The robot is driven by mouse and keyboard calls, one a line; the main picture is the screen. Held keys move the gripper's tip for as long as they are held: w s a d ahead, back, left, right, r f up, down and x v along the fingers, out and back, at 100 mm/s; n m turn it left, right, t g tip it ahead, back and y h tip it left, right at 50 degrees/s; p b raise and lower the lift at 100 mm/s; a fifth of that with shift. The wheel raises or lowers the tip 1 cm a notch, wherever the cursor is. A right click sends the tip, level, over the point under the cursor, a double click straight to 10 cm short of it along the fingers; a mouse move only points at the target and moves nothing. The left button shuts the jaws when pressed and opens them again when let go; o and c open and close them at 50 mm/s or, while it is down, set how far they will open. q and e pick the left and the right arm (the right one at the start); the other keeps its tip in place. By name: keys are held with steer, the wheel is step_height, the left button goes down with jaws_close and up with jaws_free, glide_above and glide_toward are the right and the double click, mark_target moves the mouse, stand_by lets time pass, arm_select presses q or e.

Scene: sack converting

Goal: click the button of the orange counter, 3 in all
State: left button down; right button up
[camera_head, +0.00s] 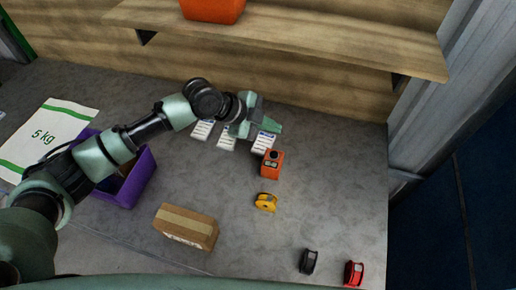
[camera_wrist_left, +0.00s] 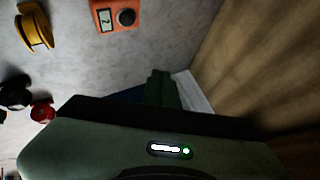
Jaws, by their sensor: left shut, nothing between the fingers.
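The orange counter (camera_head: 271,168) stands on the grey table, with a dark round button on it. It also shows at the top of the left wrist view (camera_wrist_left: 107,24), with a small display beside the black button; I cannot read the display surely. My left gripper (camera_head: 276,128) is shut and empty, just behind the counter in the head view, near the white labelled cards. In the left wrist view its shut fingers (camera_wrist_left: 160,88) are apart from the counter. My right gripper is not in view.
White cards (camera_head: 227,138) lie partly under my left arm. A yellow tape roll (camera_head: 266,202), cardboard box (camera_head: 187,227), black roll (camera_head: 309,261) and red roll (camera_head: 353,273) lie nearer. A purple bin (camera_head: 137,183) and white sack (camera_head: 47,137) are left. A wooden shelf (camera_head: 300,42) overhangs the back.

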arm_select(q)
steer(key=b, duration=0.6)
glide_above(271, 155)
step_height(271, 155, down, 8)
steer(key=shift+f, duration=0.1)
steer(key=shift+w+f+b, duration=0.1)
steer(key=shift+f+b, duration=0.25)
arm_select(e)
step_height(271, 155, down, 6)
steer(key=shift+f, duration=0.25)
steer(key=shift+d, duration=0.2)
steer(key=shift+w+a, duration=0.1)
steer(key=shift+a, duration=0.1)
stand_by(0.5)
arm_select(q)
steer(key=shift+f+b, duration=0.3)
steer(key=shift+f, duration=0.1)
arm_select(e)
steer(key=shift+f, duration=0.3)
